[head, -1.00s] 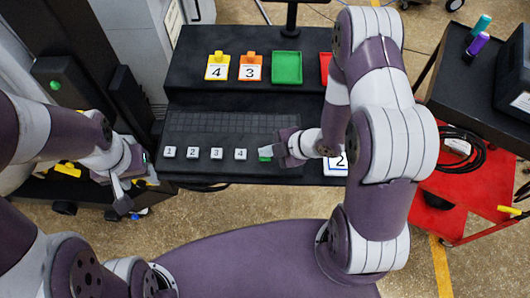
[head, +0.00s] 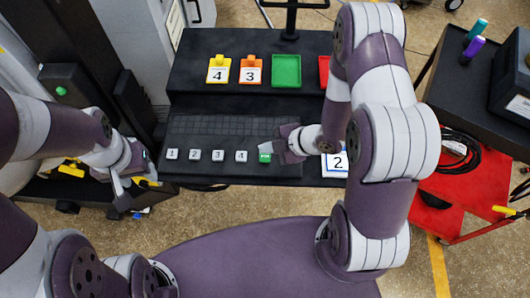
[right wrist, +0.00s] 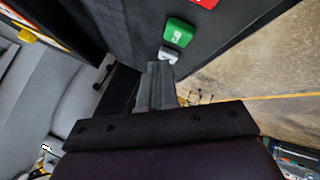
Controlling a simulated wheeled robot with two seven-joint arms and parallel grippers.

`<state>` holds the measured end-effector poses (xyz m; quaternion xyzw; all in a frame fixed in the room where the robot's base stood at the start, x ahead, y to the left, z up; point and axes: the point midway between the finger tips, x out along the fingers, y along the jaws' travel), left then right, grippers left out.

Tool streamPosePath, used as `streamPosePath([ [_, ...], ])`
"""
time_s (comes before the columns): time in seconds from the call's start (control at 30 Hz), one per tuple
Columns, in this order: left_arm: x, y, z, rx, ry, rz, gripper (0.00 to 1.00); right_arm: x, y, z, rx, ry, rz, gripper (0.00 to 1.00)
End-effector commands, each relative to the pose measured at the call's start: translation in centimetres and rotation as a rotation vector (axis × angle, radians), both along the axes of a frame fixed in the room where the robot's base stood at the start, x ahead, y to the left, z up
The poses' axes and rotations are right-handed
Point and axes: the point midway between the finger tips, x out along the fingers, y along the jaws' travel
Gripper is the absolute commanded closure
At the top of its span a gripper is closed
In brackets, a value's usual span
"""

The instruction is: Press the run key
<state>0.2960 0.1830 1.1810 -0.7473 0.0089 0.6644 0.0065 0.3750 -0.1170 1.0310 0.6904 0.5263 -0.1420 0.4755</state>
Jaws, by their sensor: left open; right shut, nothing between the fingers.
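The run key is a small green key (head: 264,157) at the right end of the row of white keys on the black console. It also shows in the right wrist view (right wrist: 178,34), beside a pale key (right wrist: 169,55). My right gripper (head: 266,148) is shut and empty, with its tips just behind and above the green key in the head view. In the right wrist view its closed fingers (right wrist: 158,75) point toward the pale and green keys. I cannot tell any contact. My left gripper (head: 133,190) is open and empty, left of the console.
White keys 1 to 4 (head: 207,155) line the console's front (head: 225,172). Yellow tile 4 (head: 218,69), orange tile 3 (head: 251,70) and a green tray (head: 286,70) sit on the rear shelf. Tile 2 (head: 335,165) lies right of my right gripper. A red cart (head: 455,195) stands right.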

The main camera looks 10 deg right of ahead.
Motion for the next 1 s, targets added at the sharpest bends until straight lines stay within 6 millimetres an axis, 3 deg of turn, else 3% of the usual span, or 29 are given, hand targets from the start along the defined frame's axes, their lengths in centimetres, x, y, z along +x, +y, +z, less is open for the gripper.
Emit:
streamPosePath([
  [0.03,0.0,0.0,1.0,0.000,0.000,0.000,0.50,0.0,0.0,1.1,0.000,0.000,0.000,1.00],
  [0.33,0.0,0.0,3.4,0.000,0.000,0.000,0.50,0.0,0.0,3.8,0.000,0.001,-0.001,1.00],
  [1.0,0.0,0.0,3.2,0.000,0.000,0.000,0.50,0.0,0.0,3.6,0.000,0.000,0.000,1.00],
])
